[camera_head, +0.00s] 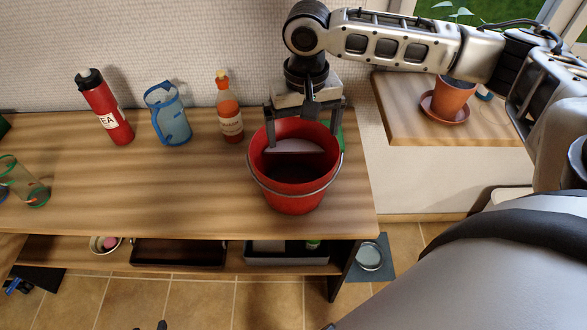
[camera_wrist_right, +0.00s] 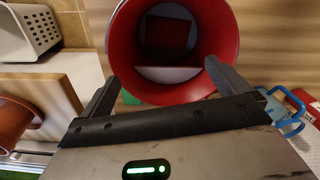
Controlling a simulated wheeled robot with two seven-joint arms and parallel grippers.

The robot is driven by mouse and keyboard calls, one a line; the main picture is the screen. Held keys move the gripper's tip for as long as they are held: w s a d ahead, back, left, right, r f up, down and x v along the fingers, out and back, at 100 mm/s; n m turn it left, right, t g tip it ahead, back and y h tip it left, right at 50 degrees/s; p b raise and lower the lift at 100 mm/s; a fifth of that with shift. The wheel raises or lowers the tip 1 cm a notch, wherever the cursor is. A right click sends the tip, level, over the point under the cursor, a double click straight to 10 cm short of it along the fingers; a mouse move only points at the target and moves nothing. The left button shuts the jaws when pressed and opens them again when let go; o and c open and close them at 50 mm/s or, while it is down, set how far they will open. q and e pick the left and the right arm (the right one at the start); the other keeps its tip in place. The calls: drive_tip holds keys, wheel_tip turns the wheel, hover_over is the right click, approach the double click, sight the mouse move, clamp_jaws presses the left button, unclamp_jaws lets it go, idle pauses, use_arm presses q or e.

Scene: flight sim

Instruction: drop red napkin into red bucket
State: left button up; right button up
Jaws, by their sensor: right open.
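The red bucket (camera_head: 283,196) stands upright on the wooden table near its right end, its wire handle resting around it. My right gripper (camera_head: 304,140) is over the bucket's mouth, pointing down, open, with nothing between its fingers. In the right wrist view, the bucket (camera_wrist_right: 224,30) opens between and beyond the fingertips of the gripper (camera_wrist_right: 161,76). A dark red square patch (camera_wrist_right: 166,36) shows deep inside the bucket; it may be the red napkin, but shadow makes this unsure. A pale patch crosses the inner wall. My left gripper is not clearly in view.
A sauce bottle (camera_head: 229,110), a blue pitcher (camera_head: 170,118) and a red bottle (camera_head: 106,112) stand left of the bucket. A potted plant (camera_head: 452,98) is on the sill at right. The table's front middle is clear.

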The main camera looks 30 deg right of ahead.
wheel_tip(320, 180, up, 14)
drive_tip(key=shift+r, duration=0.25)
drive_tip(key=shift+s+f, duration=0.1)
idle(0.4)
